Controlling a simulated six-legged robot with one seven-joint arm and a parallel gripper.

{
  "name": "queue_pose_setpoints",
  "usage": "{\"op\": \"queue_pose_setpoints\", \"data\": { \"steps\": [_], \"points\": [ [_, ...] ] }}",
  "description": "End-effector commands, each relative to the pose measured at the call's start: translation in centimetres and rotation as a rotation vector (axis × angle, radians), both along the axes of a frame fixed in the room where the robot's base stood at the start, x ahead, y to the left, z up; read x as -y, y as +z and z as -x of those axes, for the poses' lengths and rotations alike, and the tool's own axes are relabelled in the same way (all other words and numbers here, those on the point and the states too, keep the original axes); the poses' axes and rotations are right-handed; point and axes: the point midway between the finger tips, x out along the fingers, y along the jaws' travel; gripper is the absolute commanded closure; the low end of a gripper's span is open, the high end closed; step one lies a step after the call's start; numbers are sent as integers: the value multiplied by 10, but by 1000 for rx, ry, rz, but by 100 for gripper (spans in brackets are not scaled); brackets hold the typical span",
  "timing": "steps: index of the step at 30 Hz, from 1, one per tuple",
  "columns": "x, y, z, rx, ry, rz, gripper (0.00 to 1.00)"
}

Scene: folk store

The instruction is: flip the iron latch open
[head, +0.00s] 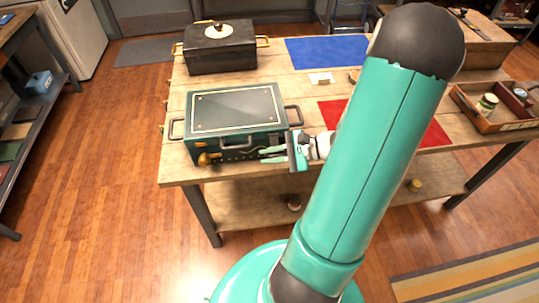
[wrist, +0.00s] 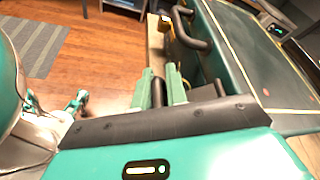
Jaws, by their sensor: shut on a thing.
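A teal box (head: 238,143) with a dark lid panel (head: 236,108) stands at the table's near left; its lid is down. My gripper (head: 263,155) lies sideways along the box's front, fingers pointing left. In the wrist view, my gripper (wrist: 160,88) has its two teal fingers on either side of a dark upright piece (wrist: 157,94), seemingly the iron latch, and is shut on it. The fingers and wrist hide most of the latch in the head view. A brass knob (head: 204,159) shows at the box's front left.
A blue mat (head: 328,52), a red mat (head: 430,136) and a wooden tray (head: 488,116) lie to the right.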

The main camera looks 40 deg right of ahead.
Motion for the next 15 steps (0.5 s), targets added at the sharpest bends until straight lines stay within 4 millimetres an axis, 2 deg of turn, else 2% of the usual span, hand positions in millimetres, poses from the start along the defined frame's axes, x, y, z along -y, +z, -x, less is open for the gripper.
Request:
{"op": "queue_pose_setpoints", "data": {
  "steps": [15],
  "points": [
    [-2,28,5,-392,0,-263,100]
  ]
}}
